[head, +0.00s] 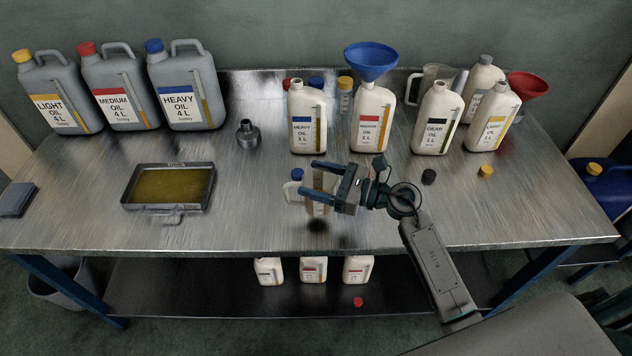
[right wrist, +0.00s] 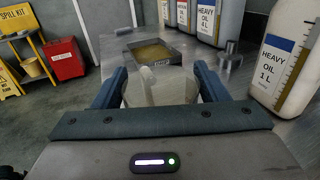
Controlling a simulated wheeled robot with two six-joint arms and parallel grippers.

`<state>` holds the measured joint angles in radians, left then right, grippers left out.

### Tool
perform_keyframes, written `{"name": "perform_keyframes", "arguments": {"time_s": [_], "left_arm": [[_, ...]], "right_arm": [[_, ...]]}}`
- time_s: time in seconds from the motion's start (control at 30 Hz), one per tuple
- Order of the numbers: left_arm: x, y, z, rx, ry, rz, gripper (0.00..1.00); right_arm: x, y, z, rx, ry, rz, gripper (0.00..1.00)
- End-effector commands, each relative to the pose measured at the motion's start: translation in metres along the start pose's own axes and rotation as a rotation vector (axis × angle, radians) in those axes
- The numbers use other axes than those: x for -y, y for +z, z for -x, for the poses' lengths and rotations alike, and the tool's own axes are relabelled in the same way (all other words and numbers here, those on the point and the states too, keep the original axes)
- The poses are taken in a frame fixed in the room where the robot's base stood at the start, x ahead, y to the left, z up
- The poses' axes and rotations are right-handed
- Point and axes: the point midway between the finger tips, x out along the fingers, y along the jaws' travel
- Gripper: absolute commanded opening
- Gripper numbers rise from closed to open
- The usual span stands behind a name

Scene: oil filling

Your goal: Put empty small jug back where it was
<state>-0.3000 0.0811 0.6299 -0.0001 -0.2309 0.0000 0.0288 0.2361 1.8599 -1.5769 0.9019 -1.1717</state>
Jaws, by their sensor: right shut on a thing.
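The gripper partly hides the jug. In the right wrist view the pale jug (right wrist: 165,90) sits between my two blue fingers. Its fill level cannot be told. My left gripper is not in view. Small jugs (head: 313,268) also stand on the lower shelf.
A tray of yellowish oil (head: 168,208) lies left of my gripper. A jug with a blue funnel (head: 370,62), a GEAR OIL jug (head: 436,120) and a LIGHT OIL jug (head: 490,122) stand behind. Loose black (head: 429,177) and yellow (head: 486,171) caps lie at right. Front table is mostly clear.

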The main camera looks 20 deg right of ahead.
Motion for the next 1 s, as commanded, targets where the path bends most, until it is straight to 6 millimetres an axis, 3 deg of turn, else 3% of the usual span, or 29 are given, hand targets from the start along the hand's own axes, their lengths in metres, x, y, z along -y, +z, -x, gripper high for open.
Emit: {"name": "perform_keyframes", "arguments": {"time_s": [0.17,0.5,0.87,0.9,1.0], "left_arm": [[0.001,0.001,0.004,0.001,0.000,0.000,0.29],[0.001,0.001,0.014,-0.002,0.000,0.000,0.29],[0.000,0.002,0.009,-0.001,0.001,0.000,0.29],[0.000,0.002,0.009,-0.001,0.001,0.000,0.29],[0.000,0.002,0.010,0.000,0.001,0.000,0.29]], "right_arm": [[0.010,0.001,-0.009,0.001,0.000,-0.002,0.21],[0.009,-0.035,-0.007,0.000,0.001,-0.002,0.21],[0.009,-0.040,-0.007,0.001,0.001,0.000,0.21],[0.009,-0.040,-0.007,0.000,0.001,0.000,0.69],[0.009,-0.039,-0.007,0.000,0.001,0.000,0.88]]}}
